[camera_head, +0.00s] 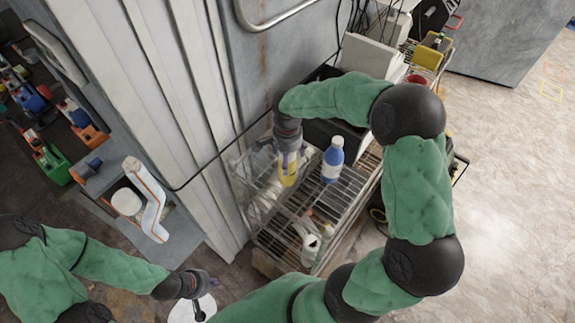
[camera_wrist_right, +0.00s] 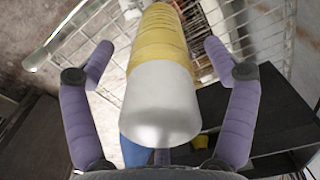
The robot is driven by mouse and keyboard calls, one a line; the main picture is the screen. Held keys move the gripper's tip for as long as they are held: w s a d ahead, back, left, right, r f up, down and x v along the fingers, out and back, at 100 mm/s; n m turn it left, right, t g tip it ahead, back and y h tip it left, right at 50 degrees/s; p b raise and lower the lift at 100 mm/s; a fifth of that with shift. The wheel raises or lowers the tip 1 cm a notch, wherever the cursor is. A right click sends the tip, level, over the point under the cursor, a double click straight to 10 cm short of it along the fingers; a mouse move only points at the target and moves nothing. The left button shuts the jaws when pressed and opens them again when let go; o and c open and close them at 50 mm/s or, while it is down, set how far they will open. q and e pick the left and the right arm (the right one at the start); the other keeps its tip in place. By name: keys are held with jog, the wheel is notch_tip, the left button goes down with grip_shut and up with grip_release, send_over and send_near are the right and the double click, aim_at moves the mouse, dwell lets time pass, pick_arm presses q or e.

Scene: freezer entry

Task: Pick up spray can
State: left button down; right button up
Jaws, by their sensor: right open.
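The spray can, yellow with a white top, stands in the wire rack in the head view (camera_head: 289,174). In the right wrist view the spray can (camera_wrist_right: 163,75) fills the middle, white end nearest the camera. My right gripper (camera_wrist_right: 157,57) is open, with one purple finger on each side of the can and visible gaps between. In the head view my right gripper (camera_head: 287,150) is at the can's upper end and partly covers it. My left gripper (camera_head: 208,295) is at the bottom of the head view, its fingers apart and empty.
A blue bottle with a white cap (camera_head: 332,160) stands just right of the can on the wire rack (camera_head: 290,217). White bottles (camera_head: 310,245) lie lower in the rack. A ribbed wall panel (camera_head: 165,90) rises to the left. Open floor (camera_head: 510,190) is at the right.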

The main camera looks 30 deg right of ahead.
jog(key=c, duration=1.6)
jog(key=shift+o, duration=0.2)
jog(key=shift+r, duration=0.1)
